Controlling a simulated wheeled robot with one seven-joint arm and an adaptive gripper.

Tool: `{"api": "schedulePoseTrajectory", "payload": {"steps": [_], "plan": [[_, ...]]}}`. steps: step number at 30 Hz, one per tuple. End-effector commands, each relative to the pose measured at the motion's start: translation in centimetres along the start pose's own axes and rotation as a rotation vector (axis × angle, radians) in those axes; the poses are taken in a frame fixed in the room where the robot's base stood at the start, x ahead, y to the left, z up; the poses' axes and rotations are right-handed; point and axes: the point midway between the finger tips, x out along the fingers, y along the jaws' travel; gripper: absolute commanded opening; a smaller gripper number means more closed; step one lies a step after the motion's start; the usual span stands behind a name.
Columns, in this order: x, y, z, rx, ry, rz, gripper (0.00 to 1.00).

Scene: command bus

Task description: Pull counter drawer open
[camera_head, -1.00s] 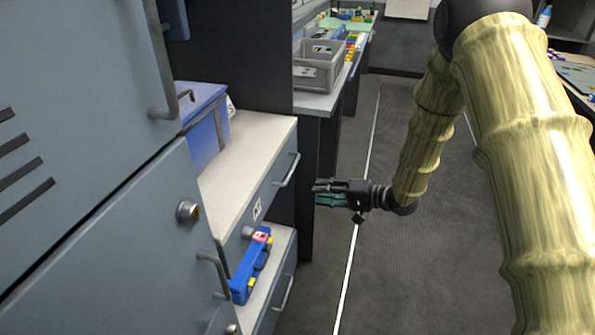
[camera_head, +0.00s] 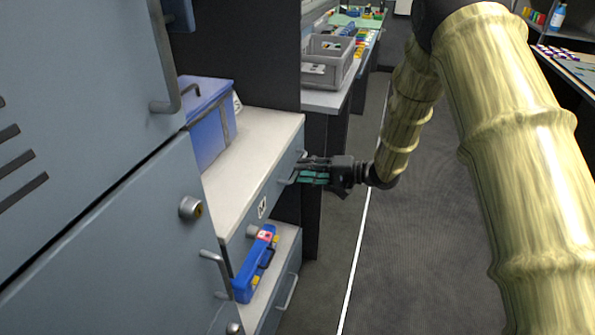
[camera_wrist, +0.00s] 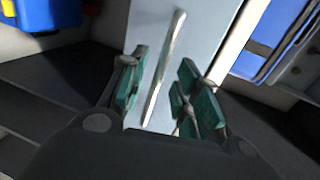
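The counter drawer (camera_head: 268,193) is a blue-grey front under the white countertop, and it looks shut. Its metal bar handle (camera_head: 288,178) is near the front's far end. My gripper (camera_head: 303,172) is at the handle, pointing left toward the drawer front. In the wrist view the handle (camera_wrist: 164,68) runs slantwise between the two green-padded fingers (camera_wrist: 158,100), with gaps on both sides. The fingers are apart. I cannot tell how deep the handle sits between the fingertips.
A blue box (camera_head: 207,120) stands on the countertop (camera_head: 262,140). A blue toolbox (camera_head: 255,265) sits on the shelf below the drawer. A grey cabinet (camera_head: 110,240) is at the near left. A grey crate (camera_head: 335,62) is on a farther counter. The floor (camera_head: 420,240) at right is clear.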

Motion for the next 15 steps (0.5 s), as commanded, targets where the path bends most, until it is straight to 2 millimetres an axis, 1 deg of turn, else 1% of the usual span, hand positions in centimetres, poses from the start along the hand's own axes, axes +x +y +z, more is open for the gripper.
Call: {"api": "schedulePoseTrajectory", "payload": {"steps": [1,3,6,10,15], "plan": [[0.7,0.0,0.0,-0.001,-0.001,0.001,0.32],[1.4,0.0,0.0,-0.001,0.0,0.0,0.32],[2.1,0.0,-0.1,0.0,0.003,0.001,0.32],[2.4,0.1,-0.1,0.001,0.006,0.001,0.32],[2.2,0.1,-0.2,0.002,0.01,0.0,0.32]]}}
